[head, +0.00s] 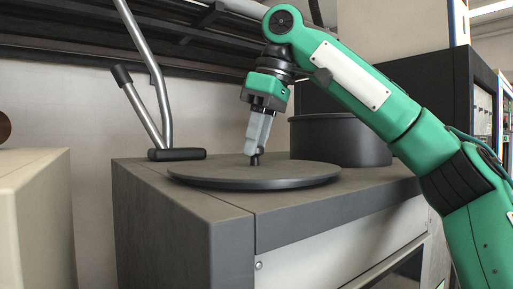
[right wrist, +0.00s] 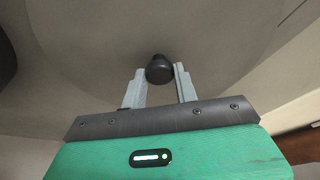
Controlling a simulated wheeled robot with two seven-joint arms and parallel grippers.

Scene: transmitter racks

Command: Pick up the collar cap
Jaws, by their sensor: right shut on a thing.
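The collar cap (head: 225,174) is a wide, dark grey round disc with a small black knob (head: 256,159) at its middle. It lies flat on top of the grey cabinet. My right gripper (head: 257,152) reaches down from above and is shut on the knob. In the right wrist view the knob (right wrist: 159,69) sits between the two grey fingertips, with the disc's broad surface (right wrist: 100,50) behind it. I cannot tell any gap between the disc and the cabinet top. My left gripper is in neither view.
A dark round drum (head: 345,140) stands behind the disc to the right, on the cabinet (head: 185,240). A metal lever handle (head: 150,110) with a black base stands at the back left. A beige box (head: 35,215) is at the left. Dark shelving hangs above.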

